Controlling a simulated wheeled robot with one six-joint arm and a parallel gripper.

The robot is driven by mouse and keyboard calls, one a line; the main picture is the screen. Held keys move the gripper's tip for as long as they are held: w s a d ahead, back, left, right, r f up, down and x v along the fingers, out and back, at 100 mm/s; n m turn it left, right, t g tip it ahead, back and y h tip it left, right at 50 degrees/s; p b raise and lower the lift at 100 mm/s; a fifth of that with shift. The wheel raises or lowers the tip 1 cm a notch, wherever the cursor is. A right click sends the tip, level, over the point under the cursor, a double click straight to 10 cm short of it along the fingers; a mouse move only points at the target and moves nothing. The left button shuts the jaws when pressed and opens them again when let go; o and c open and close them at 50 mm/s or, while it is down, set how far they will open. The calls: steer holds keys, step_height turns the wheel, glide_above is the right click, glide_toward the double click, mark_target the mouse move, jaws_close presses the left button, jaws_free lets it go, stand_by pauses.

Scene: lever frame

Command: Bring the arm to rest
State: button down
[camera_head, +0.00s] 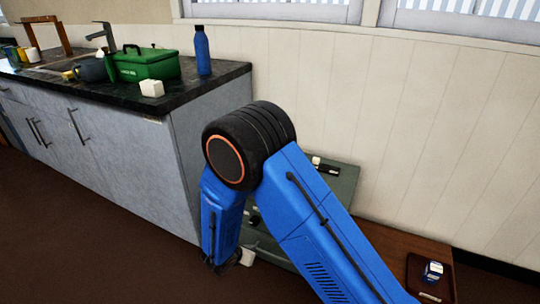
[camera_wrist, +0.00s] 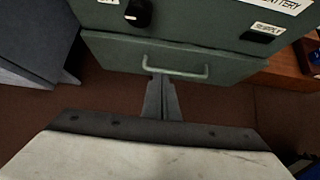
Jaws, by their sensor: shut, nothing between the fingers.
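My gripper (camera_wrist: 161,84) shows in the wrist view with its two grey fingers together and nothing between them. Its tips point at a grey-green cabinet front (camera_wrist: 190,54) and appear close to the left end of a pale drawer handle (camera_wrist: 188,74). I cannot tell whether they touch it. In the head view my blue arm is folded at a black elbow, its forearm hanging down, and the gripper's fingers cannot be made out there. The cabinet (camera_head: 338,190) is partly hidden behind my arm.
A counter (camera_head: 190,97) at the left carries a green box (camera_head: 146,65), a blue bottle (camera_head: 202,50) and a white block (camera_head: 152,88). A low wooden surface (camera_head: 392,247) with a dark red tray (camera_head: 447,289) is at the right. Brown floor is open at lower left.

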steer(key=w+d+r+m+g+h, duration=0.1)
steer(key=w+d+r+m+h, duration=0.15)
steer(key=d+r+m, duration=0.8)
steer(key=s+d+r+m+g, duration=0.1)
steer(key=s+d+r+m, duration=0.15)
steer(key=d+r, duration=0.65)
steer(key=s+d+r+m+g, duration=0.1)
steer(key=d+r+m+g, duration=0.15)
steer(key=d+r, duration=0.65)
steer(key=s+d+r+m+y, duration=0.3)
steer(key=s+d+r+m, duration=0.6)
steer(key=s+d, duration=0.3)
steer(key=s+r+m+y, duration=0.1)
steer(key=s+r+m, duration=0.1)
steer(key=s, duration=0.5)
steer(key=s+r+m+t+y, duration=0.1)
steer(key=s+r+m+y, duration=0.1)
steer(key=s+m, duration=0.3)
steer(key=shift+s, duration=1.2)
